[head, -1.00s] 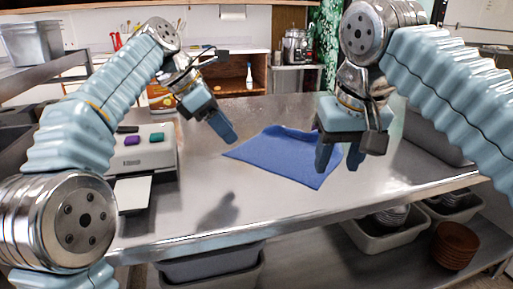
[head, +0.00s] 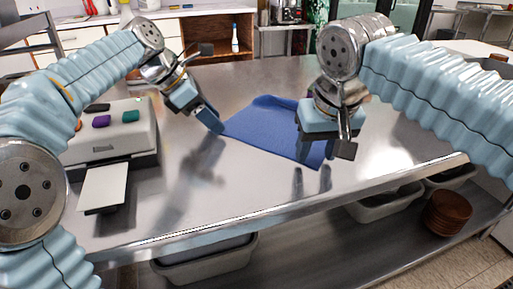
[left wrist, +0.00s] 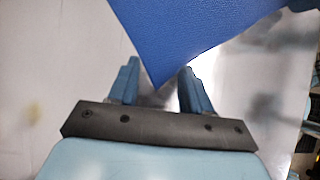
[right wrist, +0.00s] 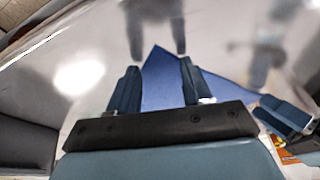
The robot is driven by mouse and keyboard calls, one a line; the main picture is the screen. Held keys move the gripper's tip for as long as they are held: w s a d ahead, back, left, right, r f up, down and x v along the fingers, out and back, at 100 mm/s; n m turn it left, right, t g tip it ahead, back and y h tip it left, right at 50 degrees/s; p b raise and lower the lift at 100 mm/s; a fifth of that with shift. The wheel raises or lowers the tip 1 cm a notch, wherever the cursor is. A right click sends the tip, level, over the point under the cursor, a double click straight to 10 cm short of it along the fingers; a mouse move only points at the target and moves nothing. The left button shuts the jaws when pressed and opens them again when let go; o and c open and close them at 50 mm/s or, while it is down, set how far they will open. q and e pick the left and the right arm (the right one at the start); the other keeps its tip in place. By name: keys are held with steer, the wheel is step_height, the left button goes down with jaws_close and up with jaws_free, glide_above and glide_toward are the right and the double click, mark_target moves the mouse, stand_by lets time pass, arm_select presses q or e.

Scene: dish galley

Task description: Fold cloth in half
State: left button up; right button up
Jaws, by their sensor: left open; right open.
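The blue cloth (head: 265,127) lies on the steel table, with its far edge slightly raised. My left gripper (head: 217,128) is open at the cloth's left corner. In the left wrist view a corner of the cloth (left wrist: 185,30) points in between the open fingers (left wrist: 160,80). My right gripper (head: 315,160) is open over the cloth's near right corner and hides part of it. In the right wrist view a cloth corner (right wrist: 165,80) shows between the open fingers (right wrist: 157,80). Whether the fingers touch the cloth I cannot tell.
The steel table (head: 230,195) is clear in front of the cloth. A grey device (head: 110,140) with coloured blocks on top and a pale plate at its front stands at the left. Bins and brown bowls (head: 447,212) sit on the shelf below.

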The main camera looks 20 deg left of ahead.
arm_select(q)
steer(key=shift+f, duration=0.25)
arm_select(e)
steer(key=shift+f, duration=0.25)
arm_select(q)
steer(key=shift+c, duration=0.5)
arm_select(e)
steer(key=shift+c, duration=0.5)
arm_select(q)
jaws_close()
arm_select(e)
steer(key=shift+s, duration=0.1)
jaws_close()
arm_select(q)
steer(key=shift+r, duration=0.1)
